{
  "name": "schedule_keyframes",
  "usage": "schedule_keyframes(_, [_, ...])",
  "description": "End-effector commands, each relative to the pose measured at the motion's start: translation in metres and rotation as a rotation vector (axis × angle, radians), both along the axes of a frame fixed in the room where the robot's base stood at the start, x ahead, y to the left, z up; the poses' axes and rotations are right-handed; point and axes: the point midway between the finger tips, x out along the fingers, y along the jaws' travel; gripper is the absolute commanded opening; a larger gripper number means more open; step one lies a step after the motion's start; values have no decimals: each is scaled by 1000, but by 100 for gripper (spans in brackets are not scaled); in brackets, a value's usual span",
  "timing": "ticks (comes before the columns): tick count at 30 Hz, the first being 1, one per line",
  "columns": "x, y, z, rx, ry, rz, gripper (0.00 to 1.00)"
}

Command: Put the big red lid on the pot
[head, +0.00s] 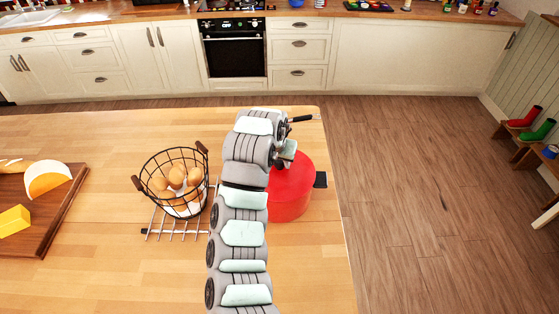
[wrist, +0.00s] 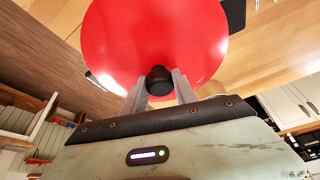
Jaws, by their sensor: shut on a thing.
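The big red lid (wrist: 155,35) fills the top of the wrist view, with its black knob (wrist: 159,81) between my fingers. My gripper (wrist: 158,90) is shut on that knob. In the head view my gripper (head: 287,158) is over the red lid (head: 296,177) near the counter's right edge. The red side wall of the pot (head: 290,212) shows below the lid, with a black side handle (head: 320,180) at the right. I cannot tell whether the lid rests on the rim or hangs just above it. My arm hides the left part of both.
A wire basket of eggs (head: 147,190) stands on a metal rack (head: 162,232) left of my arm. A wooden board (head: 62,214) with cheese and bread is at the far left. A thin black handle (head: 303,118) shows behind my gripper. The island's right edge is close to the pot.

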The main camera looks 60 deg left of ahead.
Motion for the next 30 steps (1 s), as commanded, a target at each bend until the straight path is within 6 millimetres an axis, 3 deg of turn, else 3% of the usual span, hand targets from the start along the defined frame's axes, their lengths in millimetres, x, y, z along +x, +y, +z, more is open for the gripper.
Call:
schedule_keyframes(22, [0,0,-11,1,-1,0,0])
schedule_keyframes(23, [0,0,-10,1,-1,0,36])
schedule_keyframes(30, [0,0,-11,1,-1,0,55])
